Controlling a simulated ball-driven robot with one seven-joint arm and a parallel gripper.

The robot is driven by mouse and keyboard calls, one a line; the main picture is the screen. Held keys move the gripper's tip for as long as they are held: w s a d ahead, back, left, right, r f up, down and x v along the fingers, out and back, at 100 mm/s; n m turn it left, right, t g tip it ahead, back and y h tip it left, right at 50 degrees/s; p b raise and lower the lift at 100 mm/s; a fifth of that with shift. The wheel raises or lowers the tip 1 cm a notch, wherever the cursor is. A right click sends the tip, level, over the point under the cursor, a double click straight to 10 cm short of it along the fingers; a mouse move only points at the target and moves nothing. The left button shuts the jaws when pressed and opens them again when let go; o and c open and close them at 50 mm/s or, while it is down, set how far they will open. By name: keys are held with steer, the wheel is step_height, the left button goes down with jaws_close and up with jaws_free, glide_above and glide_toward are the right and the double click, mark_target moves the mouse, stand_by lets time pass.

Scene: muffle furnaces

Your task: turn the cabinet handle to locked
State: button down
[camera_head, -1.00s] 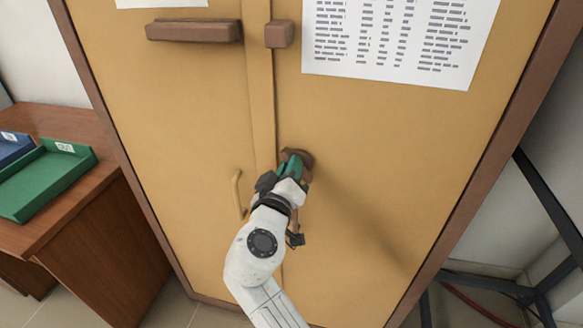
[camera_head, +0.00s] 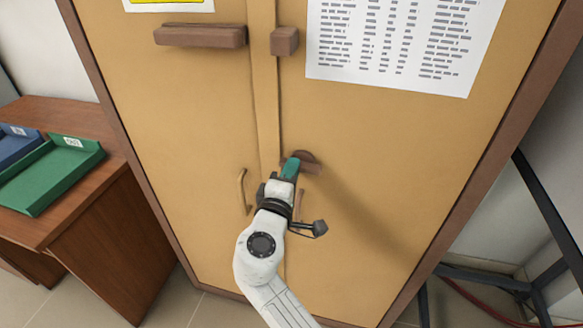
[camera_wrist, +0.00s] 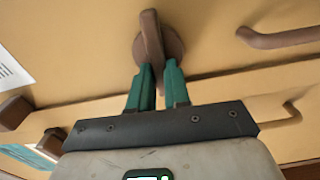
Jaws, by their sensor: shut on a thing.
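The tan cabinet (camera_head: 380,150) has two doors with a centre strip. Its brown turn handle (camera_head: 308,167) sits on a round base on the right door, close to the centre strip. My gripper (camera_head: 291,168) is at the handle, its green fingers partly covering it. In the wrist view the handle (camera_wrist: 151,38) is a bar across a round brown base. The two green fingers of my gripper (camera_wrist: 158,78) are shut on the near end of that bar, one on each side. The fingertips' exact contact is partly hidden.
Thin pull handles flank the centre strip; the left one (camera_head: 242,190) shows clearly. A brown bar (camera_head: 200,36) and a block (camera_head: 284,41) are higher up. A printed sheet (camera_head: 395,45) hangs right. A desk (camera_head: 110,225) with a green tray (camera_head: 55,172) stands left.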

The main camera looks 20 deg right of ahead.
steer(key=shift+a+f+n, duration=0.1)
steer(key=shift+a+n, duration=0.05)
steer(key=shift+n, duration=0.25)
steer(key=c, duration=1.1)
jaws_free()
steer(key=shift+s, duration=0.1)
steer(key=b+v, duration=0.1)
steer(key=v, duration=0.9)
steer(key=shift+s+a, duration=0.2)
steer(key=shift+s, duration=0.05)
